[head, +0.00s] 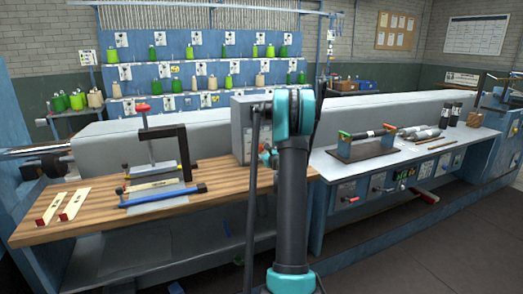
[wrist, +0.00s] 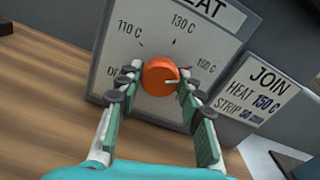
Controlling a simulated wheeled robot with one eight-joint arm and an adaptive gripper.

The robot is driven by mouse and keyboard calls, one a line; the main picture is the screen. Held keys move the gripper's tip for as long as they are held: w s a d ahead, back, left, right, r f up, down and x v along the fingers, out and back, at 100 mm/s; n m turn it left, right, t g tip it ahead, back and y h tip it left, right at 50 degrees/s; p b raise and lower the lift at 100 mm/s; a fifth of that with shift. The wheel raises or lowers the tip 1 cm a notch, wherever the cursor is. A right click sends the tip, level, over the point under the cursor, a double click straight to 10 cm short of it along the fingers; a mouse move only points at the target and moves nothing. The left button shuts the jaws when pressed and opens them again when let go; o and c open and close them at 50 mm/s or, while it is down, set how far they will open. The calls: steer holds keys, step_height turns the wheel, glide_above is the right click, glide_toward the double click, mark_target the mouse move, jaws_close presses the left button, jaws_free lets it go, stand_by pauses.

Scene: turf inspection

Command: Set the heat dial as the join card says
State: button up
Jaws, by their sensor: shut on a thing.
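The heat dial (wrist: 158,77) is an orange knob on a pale panel (wrist: 140,40) marked OFF, 110 C, 130 C and 150 C. My gripper (wrist: 160,82) is shut on the knob, one finger at each side. The join card (wrist: 257,92) right of the panel reads HEAT 150 C, with a smaller STRIP line below. In the head view the heat box (head: 241,130) shows partly behind my arm.
A wooden bench (head: 225,187) holds a black clamp frame (head: 163,133), a blue bar (head: 162,198) and cream strips (head: 72,204). A grey bench (head: 330,162) at right holds a roller fixture (head: 362,147). Racks of green and cream spools (head: 200,68) stand behind.

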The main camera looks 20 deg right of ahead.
steer(key=o, duration=1.2)
steer(key=shift+c, duration=0.2)
steer(key=shift+s, duration=0.15)
steer(key=s, duration=1.1)
steer(key=shift+s+d, duration=0.2)
steer(key=shift+s, duration=0.2)
steer(key=shift+r, duration=0.1)
